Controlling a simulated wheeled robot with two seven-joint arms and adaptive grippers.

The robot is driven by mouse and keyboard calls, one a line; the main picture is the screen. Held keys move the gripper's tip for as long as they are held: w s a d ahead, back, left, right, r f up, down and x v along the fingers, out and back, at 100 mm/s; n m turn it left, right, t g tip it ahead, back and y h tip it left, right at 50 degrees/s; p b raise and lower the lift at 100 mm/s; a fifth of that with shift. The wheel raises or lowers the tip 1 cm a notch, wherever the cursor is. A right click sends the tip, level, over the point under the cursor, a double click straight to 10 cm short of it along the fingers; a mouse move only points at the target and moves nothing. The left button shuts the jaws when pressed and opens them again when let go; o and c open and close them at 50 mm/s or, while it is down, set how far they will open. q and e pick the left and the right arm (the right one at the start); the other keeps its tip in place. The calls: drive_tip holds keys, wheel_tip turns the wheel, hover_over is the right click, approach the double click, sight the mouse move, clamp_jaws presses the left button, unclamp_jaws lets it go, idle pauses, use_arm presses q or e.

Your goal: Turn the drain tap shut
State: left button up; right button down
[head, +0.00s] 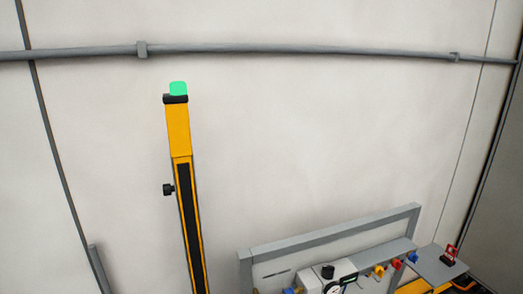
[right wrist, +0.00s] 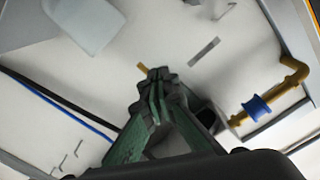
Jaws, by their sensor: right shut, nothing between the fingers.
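My right gripper (right wrist: 158,75) shows in the right wrist view, its dark ridged fingertips together with nothing between them. A small brass-yellow piece (right wrist: 142,67) shows right at the fingertips; I cannot tell whether it is the drain tap's handle or whether the fingers touch it. A brass-yellow pipe (right wrist: 292,75) with an elbow and a blue collar (right wrist: 257,107) is to the right of the fingers, apart from them. In the head view, small yellow (head: 379,270), red (head: 397,264) and blue (head: 412,258) fittings sit along a grey frame. I cannot tell which part is the drain tap. My left gripper is not in view.
A yellow column (head: 178,130) with a green cap (head: 178,88) stands before the pale wall. A grey frame (head: 330,232) at lower right carries a round gauge (head: 334,287). A grey shelf (head: 436,265) holds a red-and-black part (head: 449,256). Black and blue cables (right wrist: 75,118) cross the wrist view's left.

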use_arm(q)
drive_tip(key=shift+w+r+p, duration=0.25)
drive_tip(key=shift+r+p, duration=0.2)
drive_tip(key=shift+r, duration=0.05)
use_arm(e)
drive_tip(key=shift+w+d+r, duration=0.15)
drive_tip(key=shift+d+r, duration=0.2)
drive_tip(key=shift+r, duration=0.05)
idle(0.3)
use_arm(q)
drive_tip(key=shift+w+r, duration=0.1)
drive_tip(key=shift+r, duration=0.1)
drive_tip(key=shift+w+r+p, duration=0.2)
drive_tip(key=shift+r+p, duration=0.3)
drive_tip(key=shift+p, duration=0.1)
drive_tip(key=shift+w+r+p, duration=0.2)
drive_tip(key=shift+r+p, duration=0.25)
drive_tip(key=shift+p, duration=0.15)
use_arm(e)
drive_tip(key=shift+w+d+f, duration=0.1)
drive_tip(key=shift+d, duration=0.15)
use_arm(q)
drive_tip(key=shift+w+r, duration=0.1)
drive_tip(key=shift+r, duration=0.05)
use_arm(e)
drive_tip(key=shift+d+f, duration=0.1)
drive_tip(key=shift+f, duration=0.05)
drive_tip(key=shift+f, duration=0.15)
